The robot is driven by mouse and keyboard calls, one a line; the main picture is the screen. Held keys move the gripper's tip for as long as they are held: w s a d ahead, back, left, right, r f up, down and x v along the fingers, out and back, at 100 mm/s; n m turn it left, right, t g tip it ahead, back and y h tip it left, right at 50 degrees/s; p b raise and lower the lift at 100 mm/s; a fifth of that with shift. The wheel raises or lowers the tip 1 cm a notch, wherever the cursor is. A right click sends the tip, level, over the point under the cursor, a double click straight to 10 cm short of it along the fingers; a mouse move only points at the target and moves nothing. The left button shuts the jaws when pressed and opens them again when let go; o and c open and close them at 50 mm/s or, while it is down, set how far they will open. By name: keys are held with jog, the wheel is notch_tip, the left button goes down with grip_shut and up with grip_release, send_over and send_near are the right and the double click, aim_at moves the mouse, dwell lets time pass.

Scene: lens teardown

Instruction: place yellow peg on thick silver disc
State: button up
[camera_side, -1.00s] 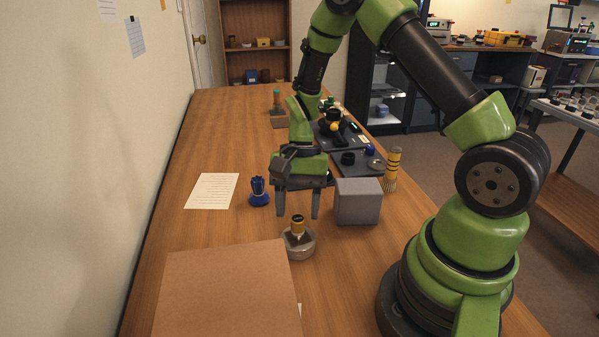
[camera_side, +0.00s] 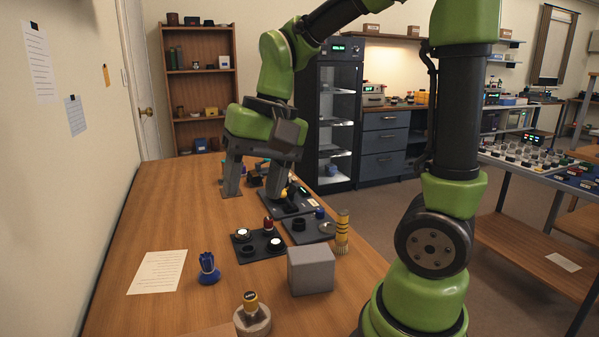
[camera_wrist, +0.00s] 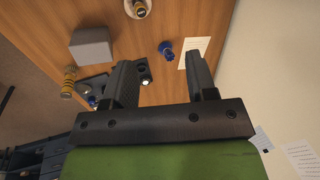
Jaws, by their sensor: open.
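A short yellow peg (camera_side: 250,298) with a dark lower part stands upright on a thick, pale grey round disc (camera_side: 252,320) at the bottom of the side view. In the wrist view the peg (camera_wrist: 139,6) and disc (camera_wrist: 146,12) are at the top edge, partly cut off.
A grey block (camera_side: 311,270), a blue fluted holder (camera_side: 208,269) and a yellow-banded brush (camera_side: 342,232) stand on the table. Dark trays (camera_side: 258,246) with small parts lie behind them. A paper sheet (camera_side: 158,272) lies at the left, with bare wood around it.

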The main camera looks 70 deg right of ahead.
jog(key=s+a+r+n+t, duration=0.3)
jog(key=s+r+n+t, duration=0.1)
jog(key=s, duration=0.4)
jog(key=shift+s+t, duration=0.25)
jog(key=shift+t, duration=0.25)
